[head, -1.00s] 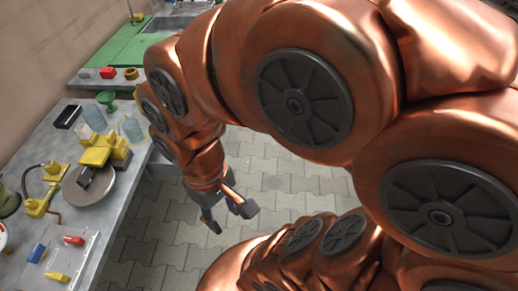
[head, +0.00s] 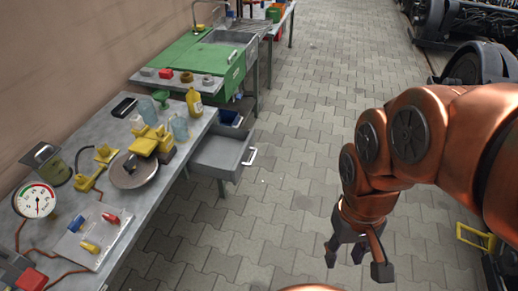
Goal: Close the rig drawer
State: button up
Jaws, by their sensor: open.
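The rig drawer (head: 222,152) is a grey open-topped drawer that sticks out from under the near workbench (head: 178,160), to the right of its edge. A pale handle (head: 250,157) is on its front face. My gripper (head: 357,262) hangs over the paved floor, well to the right of the drawer and nearer to me. Its dark fingers are spread apart with nothing between them, and it touches nothing.
A yellow rig (head: 150,142) on a round plate, a pressure gauge (head: 36,200) and bottles stand on the workbench. A green bench with a sink (head: 226,38) is behind. Bare paved floor (head: 290,130) lies between the drawer and my arm.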

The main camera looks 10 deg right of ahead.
aim_at(223, 153)
jog(key=z, duration=0.15)
jog(key=i, duration=1.15)
jog(key=z, duration=0.95)
jog(key=k, duration=1)
jog(key=u, duration=1.7)
jog(key=i, duration=0.5)
